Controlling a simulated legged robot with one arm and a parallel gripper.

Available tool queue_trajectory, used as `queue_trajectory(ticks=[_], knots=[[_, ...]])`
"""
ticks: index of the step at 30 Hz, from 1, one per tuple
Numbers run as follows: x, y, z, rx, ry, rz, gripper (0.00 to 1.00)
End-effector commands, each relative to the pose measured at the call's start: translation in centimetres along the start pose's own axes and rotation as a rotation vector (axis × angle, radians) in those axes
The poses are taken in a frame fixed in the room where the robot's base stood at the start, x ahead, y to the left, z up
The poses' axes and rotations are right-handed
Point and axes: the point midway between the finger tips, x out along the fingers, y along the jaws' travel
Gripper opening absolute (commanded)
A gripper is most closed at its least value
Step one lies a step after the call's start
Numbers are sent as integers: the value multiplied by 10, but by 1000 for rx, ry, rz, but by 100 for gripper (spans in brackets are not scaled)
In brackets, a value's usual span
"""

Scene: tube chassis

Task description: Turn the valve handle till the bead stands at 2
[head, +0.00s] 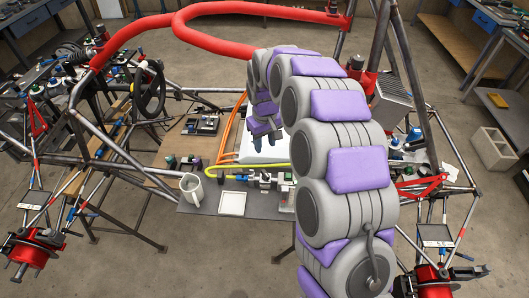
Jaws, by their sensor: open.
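My gripper (265,138) hangs from the end of my grey and purple arm, fingers pointing down, above a white panel in the middle of the chassis. It is open, and I see nothing between its fingers. A small assembly of metal fittings (262,179) with a yellow hose lies at the back of the grey board, below and in front of the gripper. I cannot make out which part is the valve handle. The bead and the number 2 are too small to tell. My arm hides what lies to the right of the fittings.
A grey mug (191,188) and a white square tray (232,204) stand on the grey board (262,207). Orange hoses (229,135) run beside the white panel (257,150). Red-padded tubes (225,42), a steering wheel (149,90) and chassis bars surround the area.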

Motion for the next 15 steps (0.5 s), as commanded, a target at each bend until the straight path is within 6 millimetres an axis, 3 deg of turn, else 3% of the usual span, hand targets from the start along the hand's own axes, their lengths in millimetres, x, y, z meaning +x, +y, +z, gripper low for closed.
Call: queue_trajectory(ticks=[6, 15], knots=[[-21, 0, -1, 0, 1, 1, 43], [-23, 0, -1, -1, -1, 1, 43]])
